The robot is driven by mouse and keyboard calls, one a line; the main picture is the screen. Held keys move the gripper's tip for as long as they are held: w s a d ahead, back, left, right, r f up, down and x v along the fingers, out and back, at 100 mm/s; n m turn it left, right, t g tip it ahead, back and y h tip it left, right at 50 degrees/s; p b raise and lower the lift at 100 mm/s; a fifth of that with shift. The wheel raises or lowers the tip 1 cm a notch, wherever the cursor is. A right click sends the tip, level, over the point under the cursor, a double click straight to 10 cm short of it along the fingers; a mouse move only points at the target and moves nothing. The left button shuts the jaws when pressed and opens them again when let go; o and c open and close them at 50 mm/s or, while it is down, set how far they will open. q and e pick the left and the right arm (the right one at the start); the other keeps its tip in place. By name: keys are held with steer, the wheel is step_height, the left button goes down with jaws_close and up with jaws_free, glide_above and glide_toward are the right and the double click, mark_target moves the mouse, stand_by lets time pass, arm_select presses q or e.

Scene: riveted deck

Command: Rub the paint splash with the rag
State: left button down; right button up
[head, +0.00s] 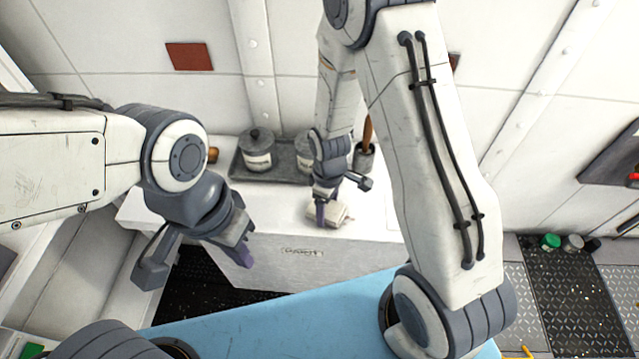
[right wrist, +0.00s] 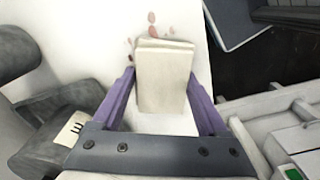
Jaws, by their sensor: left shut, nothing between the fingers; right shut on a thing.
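The rag (head: 328,212) is a folded cream cloth on the white counter top in the head view. My right gripper (head: 320,212) is shut on it, with the arm reaching down from above. In the right wrist view the rag (right wrist: 163,80) sits between the purple fingers of the right gripper (right wrist: 165,105). The paint splash (right wrist: 152,30) shows as several reddish-brown spots on the white surface, just past the rag's far edge; the rag may hide part of it. My left gripper (head: 243,255) is shut and empty, left of and in front of the counter.
A dark tray (head: 237,166) with lidded pots (head: 257,148) stands at the back of the counter. A grey cup (head: 364,160) with a brown-handled tool stands right of it. The white counter (head: 290,262) has a front edge close to the rag.

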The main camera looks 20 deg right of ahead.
steer(key=r+p, duration=0.1)
steer(key=r, duration=0.1)
steer(key=r+p, duration=0.1)
steer(key=shift+a+r+p, duration=0.3)
steer(key=shift+r+p, duration=0.05)
steer(key=shift+r, duration=0.05)
steer(key=shift+w+r+p, duration=0.1)
steer(key=shift+r+p, duration=0.25)
step_height(320, 180, up, 4)
steer(key=p, duration=0.3)
steer(key=shift+f, duration=0.15)
